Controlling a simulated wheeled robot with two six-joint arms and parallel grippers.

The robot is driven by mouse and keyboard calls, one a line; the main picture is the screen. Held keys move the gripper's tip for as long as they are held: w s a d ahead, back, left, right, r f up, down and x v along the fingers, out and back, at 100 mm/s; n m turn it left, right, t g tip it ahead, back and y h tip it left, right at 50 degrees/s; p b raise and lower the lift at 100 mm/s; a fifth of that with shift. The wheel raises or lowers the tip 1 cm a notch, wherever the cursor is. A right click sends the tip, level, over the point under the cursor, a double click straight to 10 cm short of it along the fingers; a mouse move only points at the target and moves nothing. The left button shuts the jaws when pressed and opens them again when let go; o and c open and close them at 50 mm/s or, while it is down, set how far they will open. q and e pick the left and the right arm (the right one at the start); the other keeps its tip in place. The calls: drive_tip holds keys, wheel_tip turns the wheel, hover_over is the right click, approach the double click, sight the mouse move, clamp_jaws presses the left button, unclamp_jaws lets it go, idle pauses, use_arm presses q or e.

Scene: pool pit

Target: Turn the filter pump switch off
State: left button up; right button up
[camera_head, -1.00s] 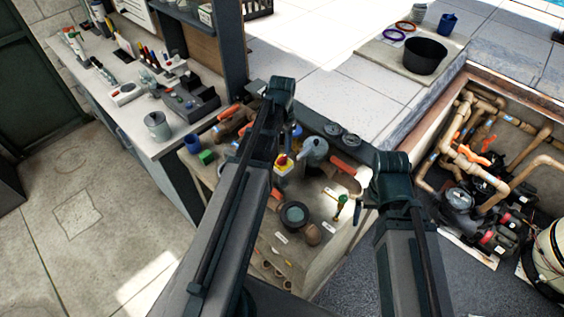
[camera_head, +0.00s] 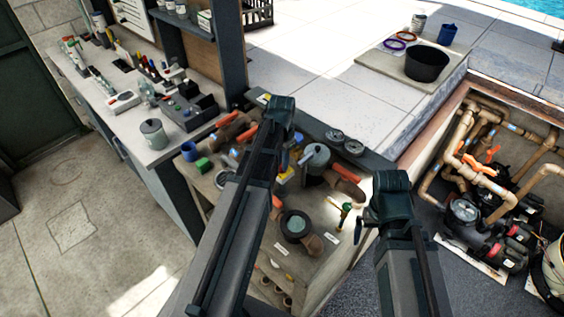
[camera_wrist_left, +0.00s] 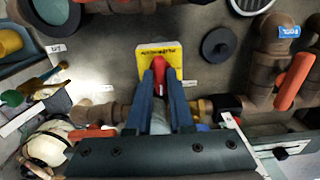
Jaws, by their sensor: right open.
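The filter pump switch is a red handle (camera_wrist_left: 192,75) on a yellow plate (camera_wrist_left: 150,52) with dark lettering, in the left wrist view. In the head view only a bit of its yellow (camera_head: 287,173) shows beside my left arm.
Brown pipes with an orange-red handle (camera_wrist_left: 293,80) stand right of the switch. A round dark fitting (camera_wrist_left: 218,46) is near the plate. A brass-and-green valve (camera_head: 343,212) lies on the panel. The workbench (camera_head: 160,165) is at left; the pump pit (camera_head: 490,220) is at right.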

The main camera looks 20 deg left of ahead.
use_arm(q)
clamp_jaws()
drive_tip(key=shift+n, duration=0.4)
drive_tip(key=n, duration=1.3)
drive_tip(key=shift+n, duration=2.2)
